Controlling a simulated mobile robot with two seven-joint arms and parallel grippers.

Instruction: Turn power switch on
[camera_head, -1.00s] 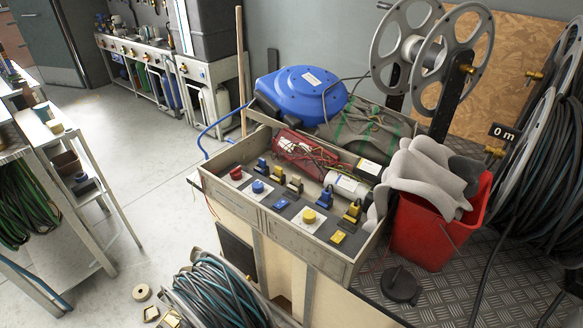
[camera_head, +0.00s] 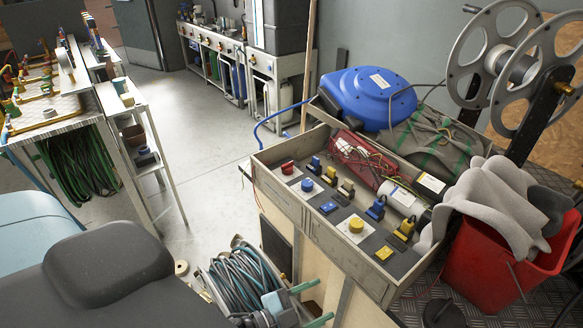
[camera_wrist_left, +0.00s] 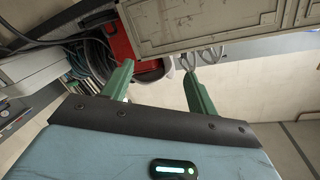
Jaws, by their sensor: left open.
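The open-topped control box (camera_head: 330,225) stands right of centre in the head view. Its sloped panel carries a red button (camera_head: 287,168), blue knobs (camera_head: 307,184), yellow knobs (camera_head: 356,225) and several plug-like blue, tan and yellow parts. I cannot tell which one is the power switch. My left gripper (camera_head: 318,302) is low in front of the box, its green fingers apart and empty, pointing right. In the left wrist view the open fingers (camera_wrist_left: 157,75) show with nothing between them, and a pale panelled surface is above. My right gripper is out of view.
A blue hose reel (camera_head: 362,97) sits behind the box. A red bucket (camera_head: 490,260) with grey cloth stands at its right. A hose coil (camera_head: 240,280) lies low beside my left gripper. A shelf cart (camera_head: 145,150) is at left, with clear floor between.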

